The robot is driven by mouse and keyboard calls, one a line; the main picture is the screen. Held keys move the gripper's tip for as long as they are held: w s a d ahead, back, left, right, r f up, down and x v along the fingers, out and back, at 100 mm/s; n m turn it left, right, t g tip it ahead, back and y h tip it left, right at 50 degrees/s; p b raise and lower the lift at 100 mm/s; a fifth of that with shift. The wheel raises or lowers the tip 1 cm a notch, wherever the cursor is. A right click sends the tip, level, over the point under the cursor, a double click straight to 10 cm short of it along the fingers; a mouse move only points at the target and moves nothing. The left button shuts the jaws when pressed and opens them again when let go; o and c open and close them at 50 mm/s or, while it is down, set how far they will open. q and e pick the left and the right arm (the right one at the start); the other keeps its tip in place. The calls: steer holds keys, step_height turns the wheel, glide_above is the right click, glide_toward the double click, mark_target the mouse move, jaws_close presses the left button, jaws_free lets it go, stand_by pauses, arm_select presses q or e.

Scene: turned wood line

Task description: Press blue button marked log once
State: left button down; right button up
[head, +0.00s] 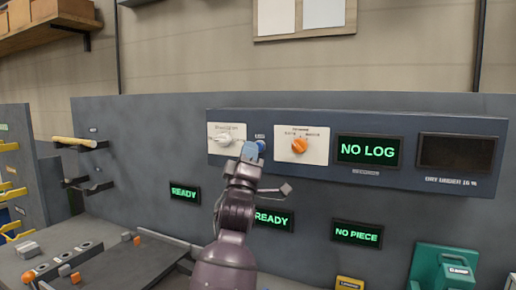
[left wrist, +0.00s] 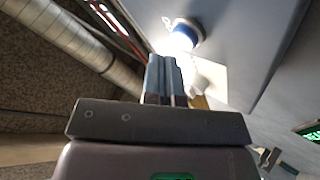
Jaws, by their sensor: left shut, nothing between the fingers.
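The blue button (head: 262,146) is on the grey control panel (head: 375,183), between the white switch plate and the orange knob plate. A small label above it is too small to read. In the left wrist view the button (left wrist: 187,36) shows as a blue ring around a bright glare, just beyond the fingertips. My left gripper (head: 249,152) is shut and empty, its blue-grey fingers pointing at the panel beside the button. The fingers also show in the left wrist view (left wrist: 164,66). I cannot tell whether they touch the button. My right gripper is not in view.
A white switch (head: 222,140) is left of the button, an orange knob (head: 299,146) right. A display (head: 367,151) reads NO LOG; a dark display (head: 456,153) is beside it. Below, signs read READY (head: 184,194) and NO PIECE (head: 356,234). A green device (head: 427,262) stands lower right.

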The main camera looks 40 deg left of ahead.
arm_select(q)
steer(key=shift+w, duration=0.15)
steer(key=shift+w+a, duration=0.1)
steer(key=shift+w, duration=0.15)
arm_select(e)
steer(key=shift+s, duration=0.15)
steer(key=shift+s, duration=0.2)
arm_select(q)
steer(key=shift+w, duration=0.1)
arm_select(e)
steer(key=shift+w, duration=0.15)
